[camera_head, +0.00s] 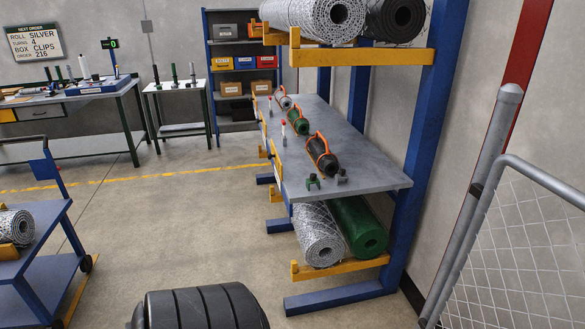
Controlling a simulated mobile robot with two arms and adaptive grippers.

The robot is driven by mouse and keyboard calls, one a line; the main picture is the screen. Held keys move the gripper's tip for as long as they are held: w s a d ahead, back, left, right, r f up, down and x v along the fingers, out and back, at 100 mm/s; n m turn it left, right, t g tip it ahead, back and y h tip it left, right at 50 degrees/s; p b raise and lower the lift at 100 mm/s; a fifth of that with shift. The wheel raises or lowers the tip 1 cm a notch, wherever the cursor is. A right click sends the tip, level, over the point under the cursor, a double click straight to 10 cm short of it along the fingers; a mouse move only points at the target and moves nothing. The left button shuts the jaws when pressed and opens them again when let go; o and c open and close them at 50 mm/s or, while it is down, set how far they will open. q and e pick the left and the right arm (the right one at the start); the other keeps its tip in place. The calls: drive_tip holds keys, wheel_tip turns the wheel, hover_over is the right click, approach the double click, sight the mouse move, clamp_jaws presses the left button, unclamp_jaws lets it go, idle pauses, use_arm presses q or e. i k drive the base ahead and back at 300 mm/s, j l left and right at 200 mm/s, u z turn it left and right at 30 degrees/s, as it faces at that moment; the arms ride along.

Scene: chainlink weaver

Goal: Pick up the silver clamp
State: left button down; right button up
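Neither of my grippers is in view. Small clamp-like pieces stand on the grey shelf top (375,183) of the blue rack. A dark green piece (313,182) and a grey piece (342,177) are near its front end. Two slim pieces with red tops, one nearer (283,129) and one farther (270,106), stand along its left side. The grey piece could be the silver clamp, but it is too small to tell. Silver (284,101), green (300,122) and black (321,156) rolls lie on the same shelf, each with an orange hoop.
Large silver (319,238) and green (358,227) mesh rolls lie on the rack's lower level. A blue cart (40,270) stands at left and a chain-link fence (515,265) at right. Workbenches (70,97) stand at the back left. The middle floor is clear.

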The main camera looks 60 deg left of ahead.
sight(342, 174)
drive_tip(key=u, duration=1.75)
drive_tip(key=i+j, duration=0.45)
drive_tip(key=i+j+z, duration=0.1)
drive_tip(key=i+j, duration=0.3)
drive_tip(key=j, duration=0.25)
